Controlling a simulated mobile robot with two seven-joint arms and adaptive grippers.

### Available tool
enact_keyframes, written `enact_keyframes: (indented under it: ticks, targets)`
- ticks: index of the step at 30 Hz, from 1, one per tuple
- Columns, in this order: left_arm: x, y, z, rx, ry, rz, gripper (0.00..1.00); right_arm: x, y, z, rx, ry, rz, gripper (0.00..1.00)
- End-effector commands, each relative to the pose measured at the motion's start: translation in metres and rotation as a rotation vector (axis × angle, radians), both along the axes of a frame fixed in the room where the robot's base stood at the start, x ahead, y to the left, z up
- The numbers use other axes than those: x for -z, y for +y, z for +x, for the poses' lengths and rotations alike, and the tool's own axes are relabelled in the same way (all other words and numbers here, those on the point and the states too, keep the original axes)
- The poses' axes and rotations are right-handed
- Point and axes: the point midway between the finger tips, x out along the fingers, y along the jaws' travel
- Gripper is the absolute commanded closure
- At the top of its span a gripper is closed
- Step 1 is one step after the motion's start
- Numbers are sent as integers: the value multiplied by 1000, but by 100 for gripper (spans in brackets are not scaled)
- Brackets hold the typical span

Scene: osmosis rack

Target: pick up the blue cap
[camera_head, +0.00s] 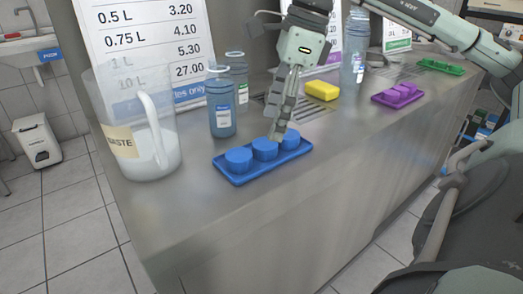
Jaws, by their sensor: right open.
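Three round blue caps stand in a row on a blue tray (237,181) on the steel counter: a left cap (238,159), a middle cap (264,149) and a right cap (289,139). My right gripper (279,135) points down over the tray, its fingertips at the middle and right caps. It is open and holds no cap. The fingers hide part of the right cap, and I cannot tell whether they touch it. My left gripper is not in view.
A waste pitcher (150,165) and blue bottles (221,118) stand left of and behind the tray. The counter in front of the blue tray is clear.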

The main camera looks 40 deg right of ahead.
Motion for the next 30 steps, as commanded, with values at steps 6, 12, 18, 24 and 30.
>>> enact_keyframes:
  ticks: [6,12,18,24,30]
  targets:
    - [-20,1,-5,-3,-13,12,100,34,3,8,-1,2,3,33]
    - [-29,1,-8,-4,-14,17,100,46,7,11,-1,0,3,33]
    - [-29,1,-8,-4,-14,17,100,46,7,11,0,0,4,34]
    - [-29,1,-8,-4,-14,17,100,46,7,11,0,0,4,59]
    - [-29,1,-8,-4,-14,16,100,45,6,11,0,0,4,66]
